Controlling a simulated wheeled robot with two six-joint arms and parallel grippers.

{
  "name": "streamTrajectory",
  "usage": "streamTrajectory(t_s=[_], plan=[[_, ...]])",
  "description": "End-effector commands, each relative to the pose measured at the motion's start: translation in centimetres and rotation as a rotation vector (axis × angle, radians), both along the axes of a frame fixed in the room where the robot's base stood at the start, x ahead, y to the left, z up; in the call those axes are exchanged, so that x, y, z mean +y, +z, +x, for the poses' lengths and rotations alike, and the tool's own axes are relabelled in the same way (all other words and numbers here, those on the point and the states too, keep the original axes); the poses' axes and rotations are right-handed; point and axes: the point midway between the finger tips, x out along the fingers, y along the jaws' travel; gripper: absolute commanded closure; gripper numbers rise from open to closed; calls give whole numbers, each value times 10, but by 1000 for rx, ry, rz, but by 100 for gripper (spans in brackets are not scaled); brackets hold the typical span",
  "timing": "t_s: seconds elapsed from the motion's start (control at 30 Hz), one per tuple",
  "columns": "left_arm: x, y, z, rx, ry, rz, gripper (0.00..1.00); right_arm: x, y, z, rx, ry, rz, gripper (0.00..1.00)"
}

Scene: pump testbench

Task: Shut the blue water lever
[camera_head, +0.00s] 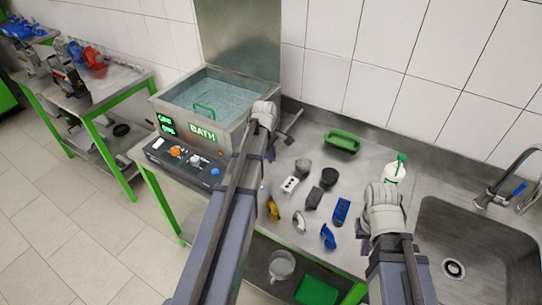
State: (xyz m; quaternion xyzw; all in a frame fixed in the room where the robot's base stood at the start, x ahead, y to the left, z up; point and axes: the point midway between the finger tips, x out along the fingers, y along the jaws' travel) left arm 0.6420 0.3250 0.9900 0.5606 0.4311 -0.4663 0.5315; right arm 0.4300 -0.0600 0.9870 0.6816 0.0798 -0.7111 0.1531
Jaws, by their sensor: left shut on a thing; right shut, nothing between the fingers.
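The blue lever (519,189) sits on the metal faucet (500,188) over the sink at the far right. No gripper touches it. My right gripper (366,243) is shut and empty over the table, left of the sink and well apart from the lever. My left gripper (287,130) is beside the right side of the bath, far from the faucet. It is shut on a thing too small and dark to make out. Whether water runs from the faucet cannot be told.
The sink (455,225) is at the right. The bath (170,105) and its control panel (183,160) are at the left. Several small parts, a green tray (342,142) and a white bottle with a green top (396,170) are on the steel table (300,145).

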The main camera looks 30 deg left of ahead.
Motion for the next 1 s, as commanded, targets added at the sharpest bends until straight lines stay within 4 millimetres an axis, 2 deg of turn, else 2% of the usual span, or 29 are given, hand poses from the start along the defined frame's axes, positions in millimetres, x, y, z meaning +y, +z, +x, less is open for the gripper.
streamTrajectory(t_s=[0.1,0.13,0.4,0.77,1.0], plan=[[1,0,1,-2,1,1,100,0,0,0,0,0,0,100],[1,0,1,-2,1,1,82,0,0,0,0,0,0,100],[0,0,1,-2,0,0,53,0,0,0,0,0,0,100],[0,4,0,-2,0,0,53,0,4,0,0,0,0,100],[0,24,-4,-2,0,0,53,0,24,0,0,1,0,100]])
